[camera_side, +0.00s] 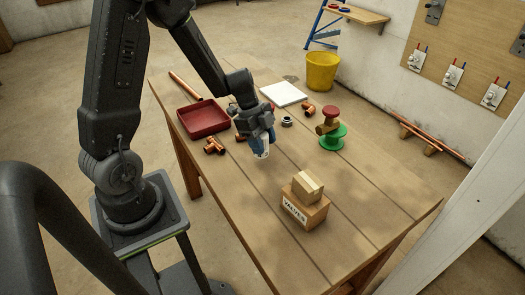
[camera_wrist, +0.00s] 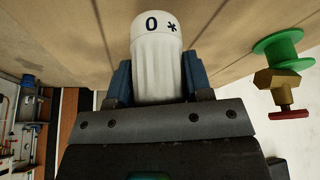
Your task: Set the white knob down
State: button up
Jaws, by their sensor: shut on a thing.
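The white knob (camera_wrist: 157,62) is ribbed, with a "0" and a star mark on its end band. My gripper (camera_wrist: 157,85) is shut on it, with a blue finger on each side. In the side view the knob (camera_side: 261,149) shows as a small white shape below my gripper (camera_side: 258,139), over the middle of the wooden table (camera_side: 245,195). I cannot tell whether the knob touches the table top.
A red tray (camera_side: 204,118) and copper fittings (camera_side: 214,146) lie to the left. A green and brass valve with a red handle (camera_side: 331,130) stands right. Stacked boxes marked VALVES (camera_side: 304,211) stand in front. A white sheet (camera_side: 283,94) lies behind. The front left tabletop is clear.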

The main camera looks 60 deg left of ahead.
jog(key=shift+f, duration=1.85)
jog(key=shift+f, duration=0.15)
jog(key=o, duration=1)
jog(key=v, duration=1.1)
jog(key=shift+s+d+r+n+t+y, duration=0.65)
jog(key=shift+s+d+r+n, duration=1.4)
jog(key=shift+s+r+n, duration=0.25)
jog(key=shift+s+d+r+n+t+y, duration=0.6)
jog(key=shift+s+d+r+n+y, duration=0.1)
jog(key=shift+s+d+r+n, duration=1.6)
jog(key=shift+s+d+r+n+t+y, duration=0.65)
jog(key=shift+s+d+r+n, duration=1.35)
jog(key=shift+r, duration=0.45)
